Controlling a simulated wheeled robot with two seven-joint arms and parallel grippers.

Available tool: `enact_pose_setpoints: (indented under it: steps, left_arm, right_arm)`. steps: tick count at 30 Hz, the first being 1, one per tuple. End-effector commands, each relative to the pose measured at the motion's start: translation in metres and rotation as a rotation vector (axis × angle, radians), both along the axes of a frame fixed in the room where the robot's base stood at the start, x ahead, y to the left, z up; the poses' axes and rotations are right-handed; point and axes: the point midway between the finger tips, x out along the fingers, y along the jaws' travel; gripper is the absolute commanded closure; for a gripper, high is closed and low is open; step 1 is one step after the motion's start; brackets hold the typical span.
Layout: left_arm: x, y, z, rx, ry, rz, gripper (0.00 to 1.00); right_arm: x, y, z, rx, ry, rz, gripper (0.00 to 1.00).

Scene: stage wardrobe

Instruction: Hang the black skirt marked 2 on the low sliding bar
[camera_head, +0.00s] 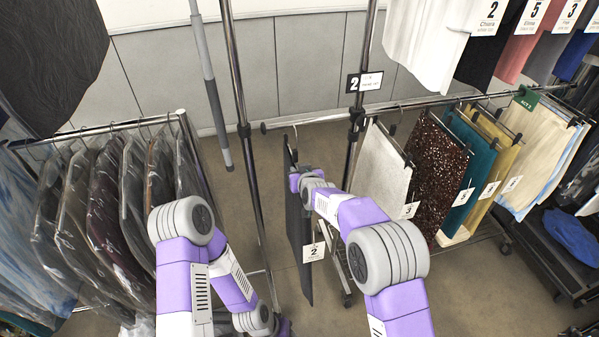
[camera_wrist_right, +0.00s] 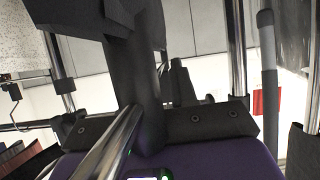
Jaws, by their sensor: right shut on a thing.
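The black skirt marked 2 (camera_head: 305,240) hangs upright on a dark hanger in the head view, with its white number tag low on the front. My right gripper (camera_head: 297,180) is shut on it near its top, by the hanger. The hanger's hook (camera_head: 295,130) overlaps the low sliding bar (camera_head: 275,127) near the bar's free left end. I cannot tell whether the hook rests over the bar or is in front of it. The right wrist view shows dark material close up between the fingers. My left arm is folded at lower left; its gripper is not visible.
Other skirts, including a white one (camera_head: 382,168) and a sequined brown one (camera_head: 437,175), hang further right on the low bar. Chrome uprights stand on both sides of the held skirt. Bagged garments (camera_head: 110,210) fill a rack at left. Tagged clothes hang above right.

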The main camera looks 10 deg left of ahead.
Motion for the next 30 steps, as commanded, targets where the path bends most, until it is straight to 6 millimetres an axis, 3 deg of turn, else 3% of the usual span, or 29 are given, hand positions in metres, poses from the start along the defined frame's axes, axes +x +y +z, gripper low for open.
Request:
enact_pose_setpoints:
  steps: [17,30]
  left_arm:
    - [0.000,0.000,0.003,0.000,-0.001,0.000,0.57]
    - [0.000,0.000,0.009,0.000,-0.001,0.000,0.57]
  right_arm:
    - [0.001,0.000,0.009,0.002,-0.005,0.000,1.00]
    - [0.020,0.009,0.009,0.002,-0.006,-0.001,1.00]
